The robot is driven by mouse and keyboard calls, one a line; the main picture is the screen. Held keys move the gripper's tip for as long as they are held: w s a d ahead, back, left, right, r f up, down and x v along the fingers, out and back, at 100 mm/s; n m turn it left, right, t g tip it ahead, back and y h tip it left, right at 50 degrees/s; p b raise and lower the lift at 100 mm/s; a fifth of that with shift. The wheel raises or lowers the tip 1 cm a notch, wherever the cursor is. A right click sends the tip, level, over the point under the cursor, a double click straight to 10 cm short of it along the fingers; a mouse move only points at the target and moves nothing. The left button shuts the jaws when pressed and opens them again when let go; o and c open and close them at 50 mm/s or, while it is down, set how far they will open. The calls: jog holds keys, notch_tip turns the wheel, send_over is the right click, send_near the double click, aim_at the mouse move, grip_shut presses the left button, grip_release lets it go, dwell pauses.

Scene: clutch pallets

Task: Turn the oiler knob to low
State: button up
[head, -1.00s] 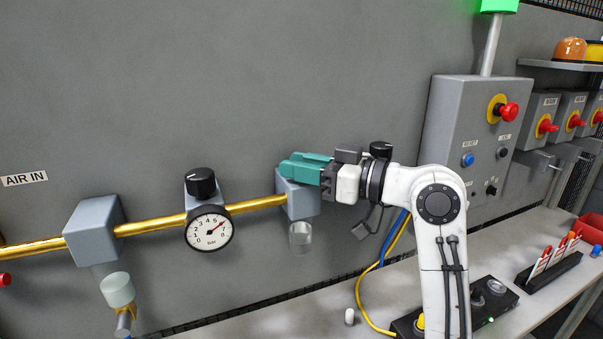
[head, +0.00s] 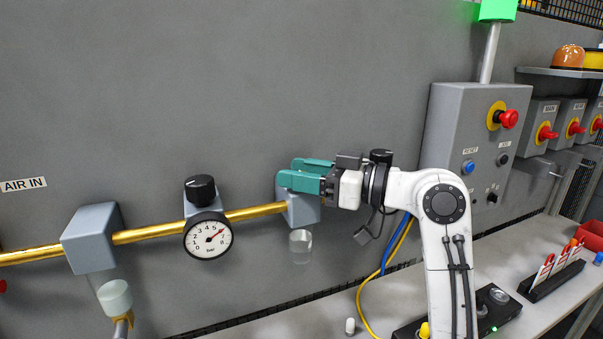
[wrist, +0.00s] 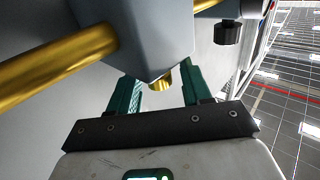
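The oiler is the grey block (head: 301,212) at the right end of the brass pipe in the head view, with a clear bowl (head: 301,246) below it. My gripper (head: 300,172) is at the upper part of this block, its two green fingers pointing left and spread apart. In the wrist view a grey block (wrist: 140,35) fills the top, with a small brass knob-like piece (wrist: 162,80) on it. My open fingers (wrist: 160,92) stand on either side of that piece with gaps. The knob's setting is not readable, and its top is hidden in the head view.
A pressure gauge (head: 208,235) with a black knob (head: 200,188) above it sits left on the brass pipe (head: 255,211). A control box (head: 450,130) with a red button stands right. The bench (head: 300,318) below holds a black box and a marker rack.

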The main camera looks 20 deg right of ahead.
jog(key=b+v, duration=0.2)
jog(key=v, duration=0.8)
jog(key=shift+s+d+b, duration=0.25)
jog(key=shift+d+b, duration=0.05)
jog(key=shift+b, duration=0.1)
